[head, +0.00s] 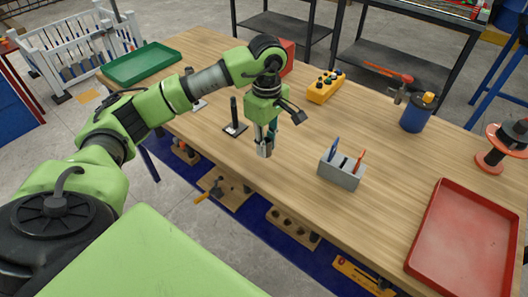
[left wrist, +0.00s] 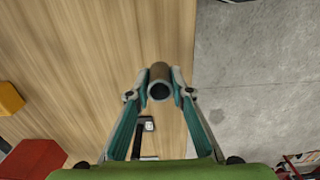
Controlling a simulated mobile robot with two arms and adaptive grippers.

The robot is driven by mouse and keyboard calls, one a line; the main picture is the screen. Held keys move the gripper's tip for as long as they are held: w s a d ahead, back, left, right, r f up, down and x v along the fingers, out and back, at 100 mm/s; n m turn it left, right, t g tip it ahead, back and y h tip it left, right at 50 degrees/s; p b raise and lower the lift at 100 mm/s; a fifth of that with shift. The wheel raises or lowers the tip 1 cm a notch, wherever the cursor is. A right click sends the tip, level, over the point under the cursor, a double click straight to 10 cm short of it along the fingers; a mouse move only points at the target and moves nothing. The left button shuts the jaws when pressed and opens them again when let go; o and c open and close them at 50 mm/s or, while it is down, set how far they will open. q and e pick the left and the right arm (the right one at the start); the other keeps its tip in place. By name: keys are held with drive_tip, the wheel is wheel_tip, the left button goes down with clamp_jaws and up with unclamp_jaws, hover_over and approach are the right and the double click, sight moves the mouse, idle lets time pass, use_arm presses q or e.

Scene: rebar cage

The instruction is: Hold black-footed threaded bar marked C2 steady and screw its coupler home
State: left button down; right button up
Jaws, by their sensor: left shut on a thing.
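My left gripper (head: 265,146) is shut on a short hollow tube, the coupler (left wrist: 160,84), and holds it above the table near its front edge. The coupler also shows as a grey cylinder at the fingertips in the head view (head: 265,151). A dark upright bar (head: 234,110) on a black square foot stands on the table just left of the gripper, apart from it. A dark piece with a pale label (left wrist: 149,125) shows between the fingers in the left wrist view. I cannot read any C2 mark. My right gripper is not in view.
The wooden table (head: 290,165) carries a green tray (head: 140,63), a red box (head: 287,55), a yellow block (head: 325,87), a grey tool holder (head: 341,172), a blue can (head: 417,112) and a red tray (head: 465,245). Another footed item is partly behind my arm. The table middle is clear.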

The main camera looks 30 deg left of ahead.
use_arm(q)
drive_tip(key=s+d+r+b, duration=0.2)
drive_tip(key=s+d+r, duration=0.5)
drive_tip(key=d, duration=0.1)
drive_tip(key=shift+s+d, duration=0.3)
drive_tip(key=shift+s, duration=0.1)
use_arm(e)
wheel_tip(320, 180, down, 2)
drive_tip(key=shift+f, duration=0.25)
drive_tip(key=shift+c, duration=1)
use_arm(q)
drive_tip(key=s+d+f+m, duration=0.3)
drive_tip(key=s+f+m, duration=0.2)
drive_tip(key=m, duration=1.2)
drive_tip(key=shift+s+f, duration=0.25)
drive_tip(key=shift+f, duration=0.1)
